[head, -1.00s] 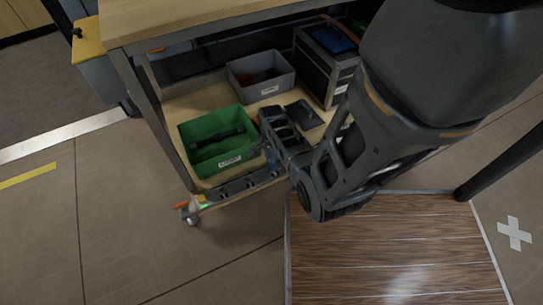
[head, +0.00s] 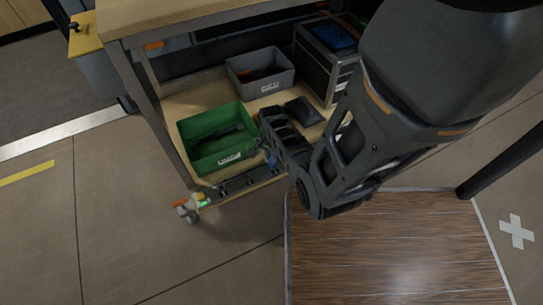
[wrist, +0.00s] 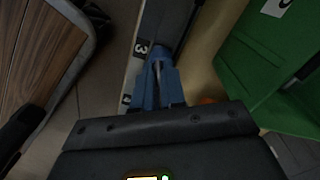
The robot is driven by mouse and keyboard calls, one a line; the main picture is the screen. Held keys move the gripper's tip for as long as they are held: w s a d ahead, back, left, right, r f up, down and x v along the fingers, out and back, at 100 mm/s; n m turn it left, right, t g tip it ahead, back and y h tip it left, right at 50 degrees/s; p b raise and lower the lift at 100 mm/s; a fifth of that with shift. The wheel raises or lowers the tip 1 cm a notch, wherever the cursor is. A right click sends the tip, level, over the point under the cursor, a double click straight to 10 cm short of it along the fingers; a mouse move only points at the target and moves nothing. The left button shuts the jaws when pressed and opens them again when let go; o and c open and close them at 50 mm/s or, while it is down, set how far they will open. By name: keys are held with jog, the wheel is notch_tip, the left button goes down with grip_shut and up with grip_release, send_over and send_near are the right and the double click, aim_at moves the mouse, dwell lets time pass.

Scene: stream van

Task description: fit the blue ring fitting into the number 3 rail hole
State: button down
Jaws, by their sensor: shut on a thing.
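My gripper (wrist: 160,74) is shut on the blue ring fitting (wrist: 159,51), which shows at the tips of its blue fingers in the wrist view. The fitting is over or against the dark rail (wrist: 166,18), beside the white label with the number 3 (wrist: 141,48). A number 4 label (wrist: 126,99) is nearer my gripper. The hole is hidden, so I cannot tell whether the fitting is inside it. In the head view the rail (head: 236,186) runs along the cart's lower shelf edge, and my gripper (head: 271,160) reaches its right part; the fitting is too small to make out there.
A green bin (head: 194,163) with a dark item stands just behind the rail. A grey bin (head: 262,87) and a dark case (head: 325,65) stand further back on the shelf. The upper wooden top (head: 175,18) overhangs them. A wood-grain board (head: 390,245) is in front.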

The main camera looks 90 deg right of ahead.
jog(key=shift+f, duration=0.25)
jog(key=c, duration=1.1)
grip_release()
jog(key=shift+r, duration=0.15)
notch_tip(320, 180, up, 8)
jog(key=p, duration=0.3)
jog(key=shift+p, duration=0.3)
jog(key=shift+f, duration=0.2)
